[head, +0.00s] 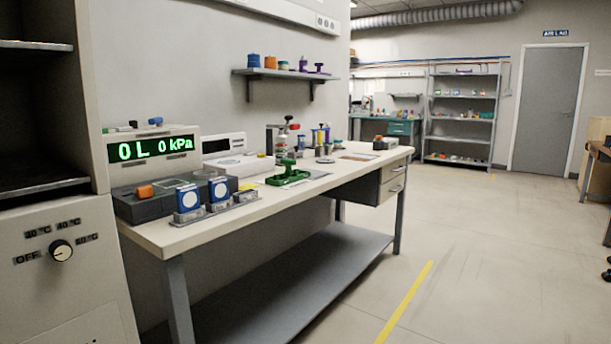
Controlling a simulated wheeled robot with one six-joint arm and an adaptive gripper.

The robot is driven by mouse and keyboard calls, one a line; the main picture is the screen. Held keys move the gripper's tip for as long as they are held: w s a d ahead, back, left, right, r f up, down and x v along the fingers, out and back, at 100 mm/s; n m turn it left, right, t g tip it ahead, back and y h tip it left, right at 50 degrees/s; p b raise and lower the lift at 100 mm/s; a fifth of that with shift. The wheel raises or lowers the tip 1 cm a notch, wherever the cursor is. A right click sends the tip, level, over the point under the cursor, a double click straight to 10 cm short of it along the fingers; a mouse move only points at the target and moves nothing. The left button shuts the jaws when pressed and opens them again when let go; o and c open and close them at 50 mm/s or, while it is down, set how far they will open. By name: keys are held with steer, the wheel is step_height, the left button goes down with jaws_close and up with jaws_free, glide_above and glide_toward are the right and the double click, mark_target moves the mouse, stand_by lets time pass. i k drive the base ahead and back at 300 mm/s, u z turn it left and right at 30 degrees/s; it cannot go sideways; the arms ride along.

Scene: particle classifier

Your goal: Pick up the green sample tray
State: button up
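A green object that looks like the sample tray (288,178) lies on the white workbench (200,234), near the middle of its length. It has a flat green base and a raised green knob or handle. It seems to rest on or beside a pale flat sheet. Small parts stand close behind it. My gripper is not in view.
A dark grey box (160,204) and blue-faced modules (188,200) stand on the near bench end. A pressure display (150,150) is behind them. A grey cabinet (62,285) is at left. Open floor (470,260) lies right of the bench, with a yellow line.

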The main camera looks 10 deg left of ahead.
mark_target(288, 177)
steer(key=z, duration=0.05)
steer(key=i, duration=2.2)
steer(key=u, duration=2.2)
